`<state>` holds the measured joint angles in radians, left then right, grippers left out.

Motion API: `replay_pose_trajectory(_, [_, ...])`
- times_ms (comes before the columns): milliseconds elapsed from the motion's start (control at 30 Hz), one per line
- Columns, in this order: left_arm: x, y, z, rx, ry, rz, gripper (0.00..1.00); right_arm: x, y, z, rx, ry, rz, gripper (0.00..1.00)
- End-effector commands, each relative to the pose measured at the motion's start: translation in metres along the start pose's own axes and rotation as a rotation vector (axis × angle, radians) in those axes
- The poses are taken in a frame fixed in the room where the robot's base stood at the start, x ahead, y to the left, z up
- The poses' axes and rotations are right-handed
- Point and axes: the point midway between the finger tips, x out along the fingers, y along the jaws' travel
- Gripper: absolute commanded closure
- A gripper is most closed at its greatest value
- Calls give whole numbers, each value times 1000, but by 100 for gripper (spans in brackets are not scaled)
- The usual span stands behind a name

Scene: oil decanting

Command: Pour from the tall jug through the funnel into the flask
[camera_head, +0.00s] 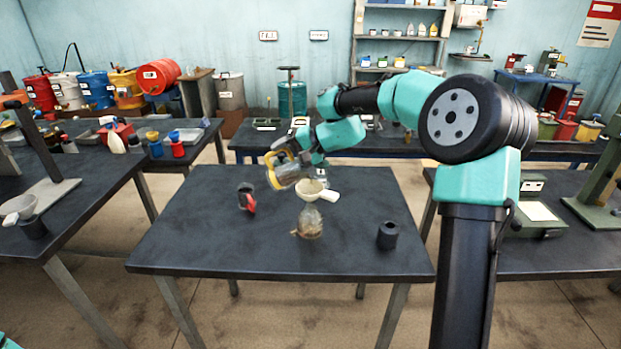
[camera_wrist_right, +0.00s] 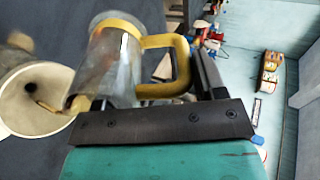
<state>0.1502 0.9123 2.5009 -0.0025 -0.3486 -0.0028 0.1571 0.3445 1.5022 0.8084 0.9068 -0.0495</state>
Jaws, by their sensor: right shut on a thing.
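The tall jug (camera_head: 286,174), clear with a yellow rim and handle, is tilted high over the table. It also shows in the right wrist view (camera_wrist_right: 112,68), its spout beside the white funnel (camera_wrist_right: 30,98). My right gripper (camera_head: 301,162) is shut on the jug. A thin amber streak lies between the spout and the funnel's bowl. In the head view the funnel (camera_head: 318,192) sits in the mouth of the clear flask (camera_head: 309,221), which stands upright with brownish matter low inside. The flask's level is too small to read. My left gripper is out of view.
The front and left of the dark table (camera_head: 200,250) are clear. Other benches flank it.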

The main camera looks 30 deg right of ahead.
Motion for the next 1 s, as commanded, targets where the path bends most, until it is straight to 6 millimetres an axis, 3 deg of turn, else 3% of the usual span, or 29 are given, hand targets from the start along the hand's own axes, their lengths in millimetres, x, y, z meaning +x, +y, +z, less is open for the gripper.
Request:
replay_pose_trajectory(367, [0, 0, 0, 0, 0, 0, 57, 0, -1, 0, -2, -1, -2, 74])
replay_pose_trajectory(700, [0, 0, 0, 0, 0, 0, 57, 8, -12, 1, -21, 8, 207, 74])
replay_pose_trajectory(1000, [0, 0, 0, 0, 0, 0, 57, 8, -11, 1, -19, 10, 230, 74])
